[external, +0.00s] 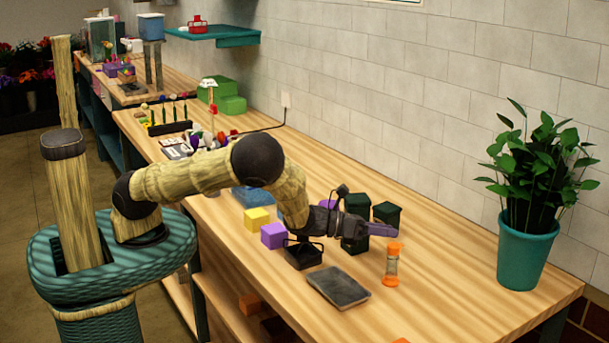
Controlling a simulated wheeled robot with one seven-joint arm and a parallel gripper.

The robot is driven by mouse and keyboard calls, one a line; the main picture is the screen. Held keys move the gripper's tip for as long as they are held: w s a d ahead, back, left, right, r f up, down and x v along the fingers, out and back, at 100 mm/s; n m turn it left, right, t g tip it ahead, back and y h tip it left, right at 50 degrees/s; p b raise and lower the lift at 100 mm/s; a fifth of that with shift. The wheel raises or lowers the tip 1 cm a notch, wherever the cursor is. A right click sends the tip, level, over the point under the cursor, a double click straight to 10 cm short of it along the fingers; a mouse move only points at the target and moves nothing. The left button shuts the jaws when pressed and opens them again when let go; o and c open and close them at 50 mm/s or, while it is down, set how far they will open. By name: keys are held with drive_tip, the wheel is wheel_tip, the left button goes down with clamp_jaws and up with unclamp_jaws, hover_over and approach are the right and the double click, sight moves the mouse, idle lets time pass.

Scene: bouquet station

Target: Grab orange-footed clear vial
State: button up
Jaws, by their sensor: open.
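The orange-footed clear vial (391,268) stands upright on the wooden table, toward the near right part of the bench. It has an orange top, a clear middle and an orange foot. My gripper (352,212) is open, above the table to the left of the vial and apart from it. The dark gripper overlaps dark green boxes behind it, so its fingertips are hard to make out. Nothing is visibly held.
Dark green boxes (386,213) stand just behind the vial. A dark grey slab (338,287) lies to its left, with a black open tray (303,256), a purple block (273,235) and a yellow block (256,219) beyond. A potted plant (527,255) stands at right; table between is clear.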

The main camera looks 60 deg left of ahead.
sight(389, 245)
drive_tip(key=d+r+m, duration=0.1)
drive_tip(key=s+d+r+m+h, duration=0.1)
drive_tip(key=m, duration=0.1)
drive_tip(key=d+r+m+h, duration=0.1)
drive_tip(key=d+m, duration=0.1)
drive_tip(key=shift+s+r, duration=0.15)
drive_tip(key=shift+r, duration=0.05)
drive_tip(key=shift+f, duration=1.25)
